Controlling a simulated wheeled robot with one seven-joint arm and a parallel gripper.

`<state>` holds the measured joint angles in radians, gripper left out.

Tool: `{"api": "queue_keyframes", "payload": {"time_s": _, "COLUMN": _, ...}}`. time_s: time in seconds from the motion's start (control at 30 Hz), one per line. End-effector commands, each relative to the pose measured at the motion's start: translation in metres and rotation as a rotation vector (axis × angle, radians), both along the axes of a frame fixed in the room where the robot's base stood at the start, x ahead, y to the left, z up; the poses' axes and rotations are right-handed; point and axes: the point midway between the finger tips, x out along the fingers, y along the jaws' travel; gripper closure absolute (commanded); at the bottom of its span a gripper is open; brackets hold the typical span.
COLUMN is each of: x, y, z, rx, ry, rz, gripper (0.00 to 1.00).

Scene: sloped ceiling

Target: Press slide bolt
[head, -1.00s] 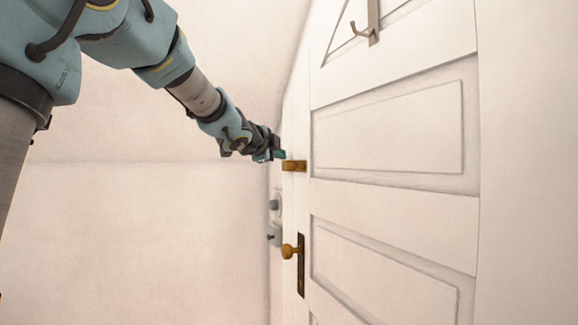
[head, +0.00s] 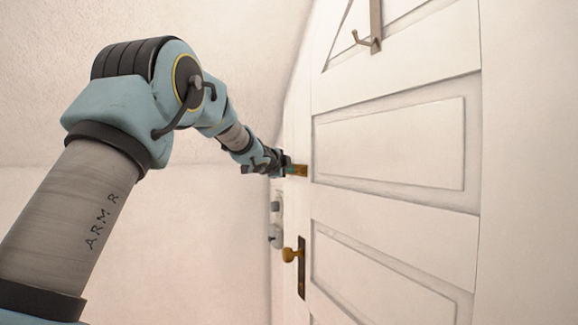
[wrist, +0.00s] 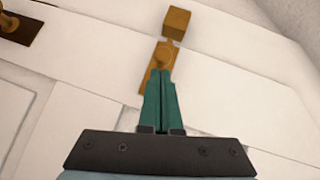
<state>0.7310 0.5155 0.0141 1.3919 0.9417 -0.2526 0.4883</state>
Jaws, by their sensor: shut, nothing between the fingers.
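The brass slide bolt (head: 301,171) is on the white door near its left edge, above the knob. In the wrist view the bolt (wrist: 163,56) has a plate with a round part and a square block (wrist: 176,24) at its far end. My gripper (head: 287,169) is at the bolt in the head view. In the wrist view its teal fingers (wrist: 163,78) are together and empty, with their tips at the plate beside the round part. They cover part of the plate. I cannot tell whether they touch it.
A brass knob on a dark plate (head: 293,255) is below the bolt. Grey round fittings (head: 276,232) are on the wall left of the door. A metal hook (head: 374,35) hangs high on the door. The space left of the door is open.

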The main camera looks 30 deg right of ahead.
Motion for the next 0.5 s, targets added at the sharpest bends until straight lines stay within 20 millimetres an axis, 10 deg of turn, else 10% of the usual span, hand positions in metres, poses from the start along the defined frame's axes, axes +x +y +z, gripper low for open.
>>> {"api": "queue_keyframes", "payload": {"time_s": 0.5, "x": 0.014, "y": -0.001, "z": 0.003, "rx": 0.002, "ry": 0.001, "rz": 0.003, "gripper": 1.0}}
